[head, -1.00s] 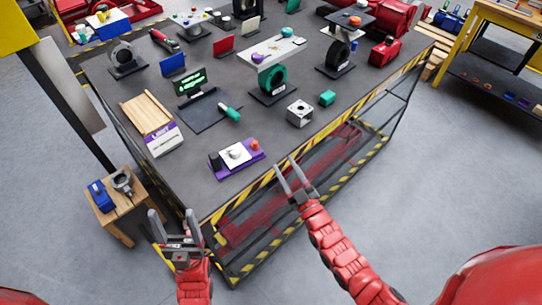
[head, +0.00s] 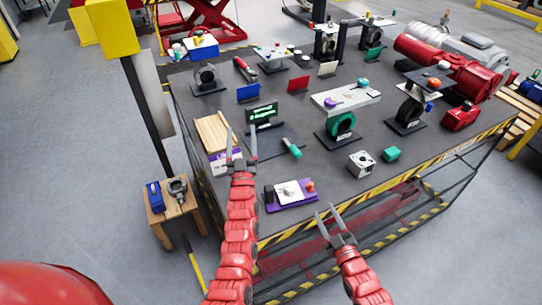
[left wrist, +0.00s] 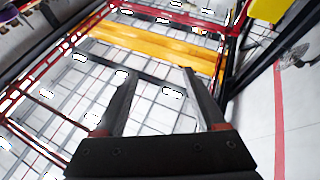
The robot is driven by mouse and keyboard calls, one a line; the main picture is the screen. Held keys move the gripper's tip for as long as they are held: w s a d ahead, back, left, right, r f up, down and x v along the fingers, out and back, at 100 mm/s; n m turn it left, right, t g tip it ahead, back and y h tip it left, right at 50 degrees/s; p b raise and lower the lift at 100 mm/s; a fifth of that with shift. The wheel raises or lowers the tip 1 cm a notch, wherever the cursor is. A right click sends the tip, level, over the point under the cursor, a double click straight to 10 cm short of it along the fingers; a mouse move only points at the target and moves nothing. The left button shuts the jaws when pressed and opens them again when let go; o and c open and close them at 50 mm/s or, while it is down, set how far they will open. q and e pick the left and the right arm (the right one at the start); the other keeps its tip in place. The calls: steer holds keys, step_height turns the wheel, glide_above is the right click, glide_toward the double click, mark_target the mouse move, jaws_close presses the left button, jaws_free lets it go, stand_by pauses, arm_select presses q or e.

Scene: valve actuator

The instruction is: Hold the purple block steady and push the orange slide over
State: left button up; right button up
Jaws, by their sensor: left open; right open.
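The purple block (head: 291,204) lies near the front edge of the table, with a white plate on top. A small orange piece (head: 310,186), likely the slide, is at its right end, and a dark piece (head: 269,196) is at its left end. My left gripper (head: 241,133) is open and empty, raised left of the block with its fingers pointing up in the picture. In the left wrist view its open fingers (left wrist: 156,75) point towards the ceiling structure. My right gripper (head: 326,211) is open and empty, just right of and nearer than the block, apart from it.
Behind the block are a green-handled tool (head: 292,148), a grey cube (head: 361,164) and a teal block (head: 391,154). A wooden tray (head: 211,133) is partly behind my left gripper. A small stand (head: 172,208) is left of the table. Bare table surrounds the block's right side.

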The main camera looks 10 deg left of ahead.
arm_select(q)
steer(key=w+d+m+g+h, duration=0.3)
steer(key=w+d+g+h, duration=0.15)
steer(key=w, duration=0.85)
steer(key=w+d+m+g+h, duration=0.2)
steer(key=d+m+g+h, duration=0.45)
steer(key=d, duration=0.25)
steer(key=m+g+y, duration=0.5)
steer(key=m+g, duration=0.2)
steer(key=g, duration=0.5)
glide_above(270, 193)
steer(key=w, duration=0.2)
step_height(270, 193, down, 18)
steer(key=shift+s+a+r, duration=0.1)
steer(key=shift+s, duration=0.05)
steer(key=shift+c, duration=0.3)
jaws_close()
